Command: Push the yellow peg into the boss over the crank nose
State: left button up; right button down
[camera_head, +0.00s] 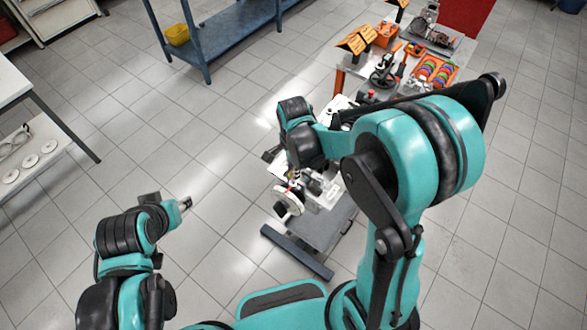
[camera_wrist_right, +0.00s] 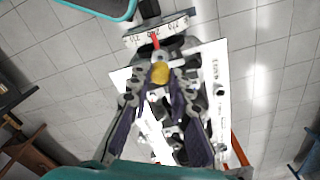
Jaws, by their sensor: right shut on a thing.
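In the right wrist view, the rounded yellow end of the peg (camera_wrist_right: 160,73) shows between the fingertips of my right gripper (camera_wrist_right: 161,82), which is shut on it. The peg's far end is hidden, so I cannot tell how deep it sits. Grey metal of the engine front (camera_wrist_right: 172,47) lies right beyond the peg; the boss is not clearly distinguishable. A white graduated wheel (camera_wrist_right: 150,31) with a red pointer (camera_wrist_right: 155,41) is at the crank end; the wheel also shows in the head view (camera_head: 288,203). My left gripper (camera_head: 186,203) is over bare floor, away from the engine.
The engine stands on a grey stand with a dark foot bar (camera_head: 297,252). A table behind holds orange boxes (camera_head: 357,41), coloured rings (camera_head: 436,70) and tools. A blue shelf (camera_head: 235,32) stands at the back. The floor left of the engine is clear.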

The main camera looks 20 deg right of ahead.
jog(key=shift+f+b, duration=1.85)
jog(key=shift+f, duration=0.25)
dwell(0.6)
jog(key=c, duration=1.6)
grip_release()
jog(key=shift+c, duration=0.2)
jog(key=shift+r, duration=0.3)
jog(key=shift+r+p, duration=1.1)
jog(key=shift+r, duration=0.1)
jog(key=o, duration=0.6)
